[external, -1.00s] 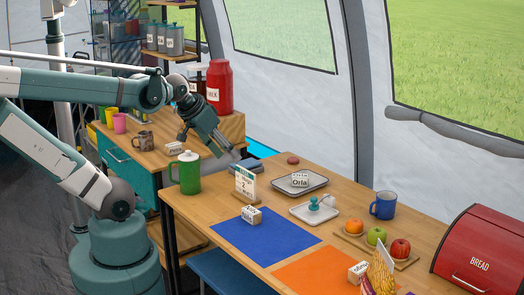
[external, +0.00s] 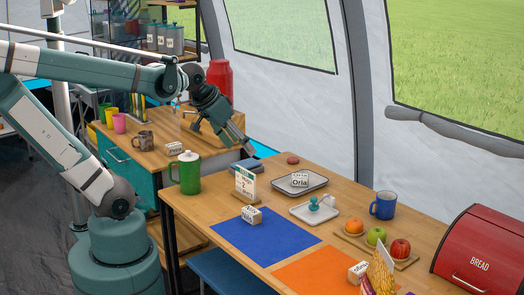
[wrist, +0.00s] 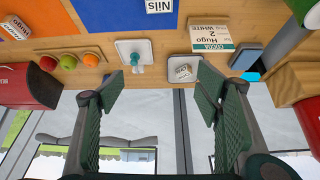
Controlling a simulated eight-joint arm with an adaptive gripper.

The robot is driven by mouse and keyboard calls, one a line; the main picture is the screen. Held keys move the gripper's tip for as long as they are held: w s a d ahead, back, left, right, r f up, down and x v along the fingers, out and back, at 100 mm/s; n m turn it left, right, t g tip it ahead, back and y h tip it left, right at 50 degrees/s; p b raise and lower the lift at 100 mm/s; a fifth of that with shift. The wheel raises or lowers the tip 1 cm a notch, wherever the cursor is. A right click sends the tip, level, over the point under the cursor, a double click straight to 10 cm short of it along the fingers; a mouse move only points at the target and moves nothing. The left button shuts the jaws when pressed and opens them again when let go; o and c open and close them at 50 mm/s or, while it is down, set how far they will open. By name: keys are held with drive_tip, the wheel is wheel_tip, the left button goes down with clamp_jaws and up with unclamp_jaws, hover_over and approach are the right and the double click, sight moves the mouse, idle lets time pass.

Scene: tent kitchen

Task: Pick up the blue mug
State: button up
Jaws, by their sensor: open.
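The blue mug (external: 383,205) stands upright on the wooden table in the external view, behind the fruit board and left of the red bread bin. My gripper (external: 240,143) is up at the table's far left end, well to the left of the mug and not touching it. In the wrist view my gripper (wrist: 160,82) has its two green fingers spread wide with nothing held between them.
The fruit board (external: 352,240) is close in front of the mug. The bread bin (external: 480,250) is at the right.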

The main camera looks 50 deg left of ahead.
drive_tip(key=w+d+r+m+p, duration=0.2)
drive_tip(key=w+d, duration=0.3)
drive_tip(key=w, duration=0.7)
drive_tip(key=m+g+h+p, duration=0.3)
drive_tip(key=m+p, duration=0.1)
drive_tip(key=m, duration=0.1)
approach(385, 201)
drive_tip(key=w+a+f, duration=0.2)
drive_tip(key=w+f, duration=0.1)
drive_tip(key=f, duration=0.1)
drive_tip(key=shift+w+d+f, duration=0.25)
drive_tip(key=shift+w+f, duration=0.05)
drive_tip(key=shift+f, duration=0.2)
drive_tip(key=shift+x, duration=1.3)
drive_tip(key=shift+a, duration=0.1)
